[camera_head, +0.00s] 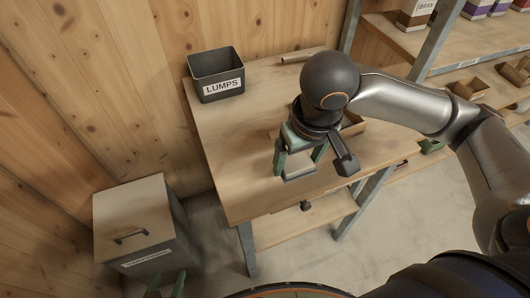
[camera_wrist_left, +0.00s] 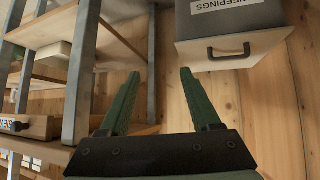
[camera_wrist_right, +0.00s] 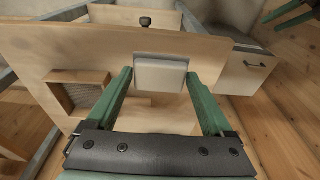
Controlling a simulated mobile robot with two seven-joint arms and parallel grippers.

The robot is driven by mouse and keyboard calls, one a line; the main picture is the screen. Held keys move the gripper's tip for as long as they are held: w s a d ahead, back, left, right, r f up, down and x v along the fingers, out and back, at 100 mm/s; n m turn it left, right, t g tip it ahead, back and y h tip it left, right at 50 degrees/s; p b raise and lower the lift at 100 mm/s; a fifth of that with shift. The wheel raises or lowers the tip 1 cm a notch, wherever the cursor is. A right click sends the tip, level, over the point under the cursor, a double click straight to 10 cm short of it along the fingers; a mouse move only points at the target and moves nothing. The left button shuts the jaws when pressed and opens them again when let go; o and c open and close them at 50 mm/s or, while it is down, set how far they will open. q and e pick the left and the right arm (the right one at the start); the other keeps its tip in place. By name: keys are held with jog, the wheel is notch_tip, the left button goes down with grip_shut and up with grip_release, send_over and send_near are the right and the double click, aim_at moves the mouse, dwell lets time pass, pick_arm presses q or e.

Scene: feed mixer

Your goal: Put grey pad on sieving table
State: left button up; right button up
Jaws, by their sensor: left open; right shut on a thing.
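The light grey pad (camera_wrist_right: 160,73) is a flat square block held between the fingertips of my right gripper (camera_wrist_right: 159,76). In the head view the right gripper (camera_head: 299,164) points down at the front part of the wooden table (camera_head: 235,150), with the pad (camera_head: 299,173) low between its green fingers. I cannot tell whether the pad touches the table top. My left gripper (camera_wrist_left: 158,74) is open and empty, away from the table. Its green fingers (camera_head: 166,285) just show at the bottom left of the head view.
A dark LUMPS bin (camera_head: 216,75) stands at the table's back left. A shallow wooden box (camera_wrist_right: 77,92) lies on the table beside the pad. A lidded sweepings bin (camera_head: 135,222) stands on the floor at left. Shelves (camera_head: 470,50) are at right. The table's left part is bare.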

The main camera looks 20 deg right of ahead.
aim_at(258, 175)
jog(key=w+a+f, duration=0.1)
jog(key=w+f, duration=0.1)
jog(key=w+a+f+b, duration=0.1)
jog(key=w+a+f, duration=0.2)
jog(key=w+f, duration=0.1)
jog(key=shift+w+a+f+b, duration=0.15)
jog(key=shift+w+a+b, duration=0.05)
jog(key=shift+a+b, duration=0.1)
jog(key=shift+w+a+f, duration=0.35)
jog(key=shift+w+f, duration=0.15)
jog(key=shift+f, duration=0.15)
notch_tip(258, 175, down, 3)
jog(key=shift+w+r+b, duration=0.1)
jog(key=shift+r+b, duration=0.05)
jog(key=shift+b, duration=0.35)
jog(key=shift+f, duration=0.35)
pick_arm(q)
jog(key=shift+w+d+f+h, duration=0.15)
jog(key=shift+w+d+f, duration=0.15)
jog(key=shift+d, duration=0.2)
jog(key=shift+w+d+f+h, duration=0.15)
jog(key=shift+d+f, duration=0.25)
jog(key=shift+d, duration=0.05)
jog(key=shift+r, duration=0.1)
